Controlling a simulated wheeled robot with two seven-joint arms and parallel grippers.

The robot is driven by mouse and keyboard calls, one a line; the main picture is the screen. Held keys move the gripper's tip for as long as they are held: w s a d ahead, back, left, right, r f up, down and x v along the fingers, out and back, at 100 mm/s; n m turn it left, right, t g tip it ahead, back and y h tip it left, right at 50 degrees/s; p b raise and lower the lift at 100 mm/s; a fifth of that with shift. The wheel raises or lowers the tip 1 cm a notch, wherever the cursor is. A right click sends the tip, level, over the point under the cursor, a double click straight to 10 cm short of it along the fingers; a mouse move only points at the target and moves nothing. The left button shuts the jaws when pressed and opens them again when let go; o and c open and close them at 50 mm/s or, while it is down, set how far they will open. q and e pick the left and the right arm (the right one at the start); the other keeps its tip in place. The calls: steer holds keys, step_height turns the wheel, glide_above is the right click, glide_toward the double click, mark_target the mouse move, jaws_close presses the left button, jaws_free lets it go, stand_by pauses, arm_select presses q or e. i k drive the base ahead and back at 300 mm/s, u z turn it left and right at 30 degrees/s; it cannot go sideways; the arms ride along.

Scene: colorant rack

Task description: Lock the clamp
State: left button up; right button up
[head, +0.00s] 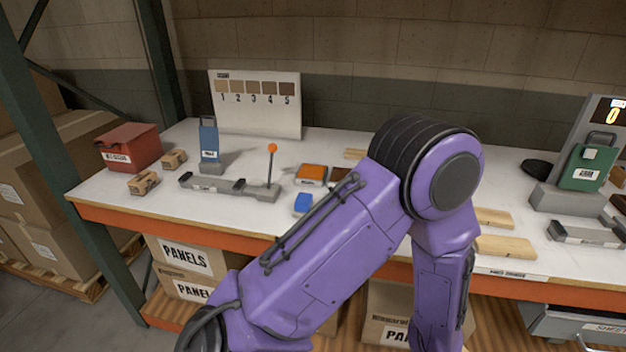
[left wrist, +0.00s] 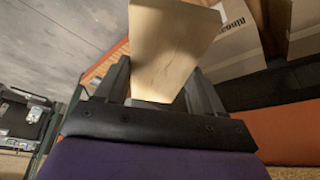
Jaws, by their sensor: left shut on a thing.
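The clamp (head: 228,186) is a low grey fixture on the left half of the table in the head view. Its thin lever stands nearly upright at the right end, tipped with an orange knob (head: 272,148). The clamp's bed looks empty. In the left wrist view my left gripper (left wrist: 160,88) is shut on a pale wooden panel (left wrist: 172,45), one dark finger on each side. The purple arm crosses the head view, bending down in front of the table; its gripper is out of that view. My right gripper is not seen.
Behind the clamp stand a blue container (head: 208,140) and a numbered colour board (head: 256,105). Orange and blue blocks (head: 311,174) lie right of it. A red box (head: 131,146) is far left. A green container (head: 583,167) and wooden panels (head: 505,246) are on the right.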

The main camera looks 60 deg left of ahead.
mark_target(213, 182)
steer(key=z, duration=0.95)
steer(key=k, duration=2)
steer(key=u, duration=1.5)
